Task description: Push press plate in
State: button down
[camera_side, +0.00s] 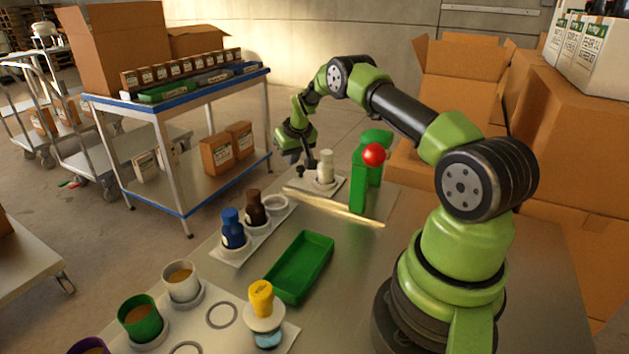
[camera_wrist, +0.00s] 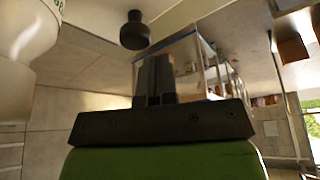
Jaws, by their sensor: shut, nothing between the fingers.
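The press plate (camera_side: 306,187) is a pale flat plate at the foot of the green press (camera_side: 358,185), which has a red ball knob (camera_side: 374,155). A white bottle (camera_side: 326,167) stands upright on the plate. A small black knob (camera_side: 300,171) is at the plate's left end. My gripper (camera_side: 291,158) is shut and empty, just beyond and above that knob. The wrist view looks upside down; there the closed fingers (camera_wrist: 155,72) are close to the black knob (camera_wrist: 135,31), with the bottle (camera_wrist: 25,35) at left. I cannot tell whether the fingers touch the knob.
A green tray (camera_side: 300,268) lies on the metal table in front of the press. A holder with blue (camera_side: 232,228) and brown (camera_side: 256,208) bottles stands left of it. Several cups and a yellow-topped stamp (camera_side: 261,299) are at the front. A blue-edged trolley (camera_side: 190,104) stands behind.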

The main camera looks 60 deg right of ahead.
jog(key=shift+s+f, duration=0.15)
jog(key=shift+f, duration=1.35)
jog(key=shift+w, duration=0.4)
notch_tip(320, 180, up, 9)
jog(key=shift+w+r, duration=0.15)
jog(key=shift+r, duration=0.05)
